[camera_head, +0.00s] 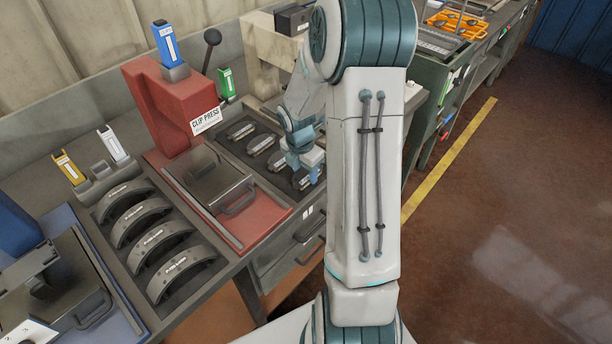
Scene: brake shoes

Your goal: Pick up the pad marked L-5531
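Several small dark pads with pale labels lie in a row in a dark tray (222,146) right of the red press. The visible ones include a far pad (240,131), a middle pad (262,144) and a near pad (301,180). Their labels are too small to read, so I cannot tell which is L-5531. My gripper (304,172) is low over the right side of this tray, close to the near pad. My arm hides part of the tray's right side. The fingertips are too small and covered to show whether they are open or touching a pad.
A red clip press (170,105) with a black-knobbed lever (211,40) stands left of the tray. A grey plate with a handle (207,184) lies before it. Curved brake shoes (152,245) fill a left tray. A pale block (268,45) stands behind.

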